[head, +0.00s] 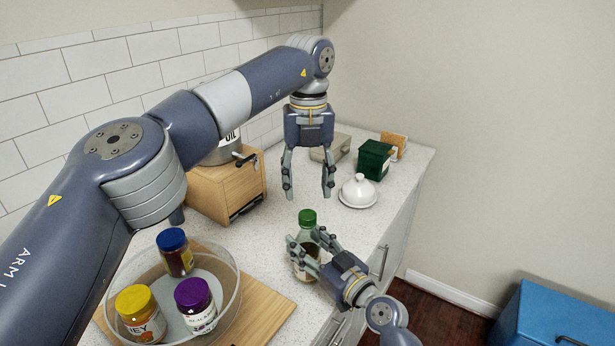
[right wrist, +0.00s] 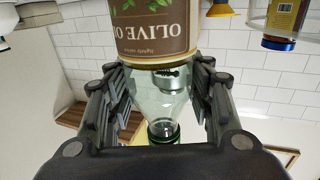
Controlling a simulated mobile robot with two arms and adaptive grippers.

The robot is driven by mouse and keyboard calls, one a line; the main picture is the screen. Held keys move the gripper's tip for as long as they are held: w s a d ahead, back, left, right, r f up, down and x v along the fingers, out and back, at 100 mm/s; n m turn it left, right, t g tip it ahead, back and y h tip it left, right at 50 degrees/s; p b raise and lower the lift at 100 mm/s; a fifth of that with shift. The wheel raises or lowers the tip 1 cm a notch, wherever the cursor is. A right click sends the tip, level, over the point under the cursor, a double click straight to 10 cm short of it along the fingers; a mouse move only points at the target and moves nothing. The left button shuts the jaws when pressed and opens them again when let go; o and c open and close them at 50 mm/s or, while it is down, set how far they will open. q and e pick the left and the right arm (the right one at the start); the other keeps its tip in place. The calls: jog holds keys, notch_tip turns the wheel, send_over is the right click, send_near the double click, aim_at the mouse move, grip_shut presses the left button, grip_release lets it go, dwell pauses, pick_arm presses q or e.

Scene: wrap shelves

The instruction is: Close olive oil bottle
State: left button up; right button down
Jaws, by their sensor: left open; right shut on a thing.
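The olive oil bottle (head: 302,268) stands upright near the counter's front edge, clear with a cream and brown label. Its label and clear neck show upside down in the right wrist view (right wrist: 155,30). A green cap (head: 307,217) sits on top of the bottle; I cannot tell whether it is tight. My right gripper (head: 304,240) is shut on the bottle, with its fingers on either side of the upper body. My left gripper (head: 308,192) is open and empty, pointing down above the cap, its fingertips apart from it.
A clear bowl (head: 236,268) with several lidded jars sits on a wooden board at left. A wooden box (head: 205,191) stands against the tiled wall. A white domed dish (head: 358,191) and a dark green box (head: 374,160) are behind. Some counter around the bottle is clear.

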aim_at(308, 214)
pick_arm(q)
jog(key=n, duration=0.2)
jog(key=r+n, duration=0.1)
jog(key=n, duration=0.2)
jog(key=shift+n, duration=0.3)
jog(key=shift+s+f, duration=0.1)
jog(key=shift+f, duration=3.95)
jog(key=c, duration=1.1)
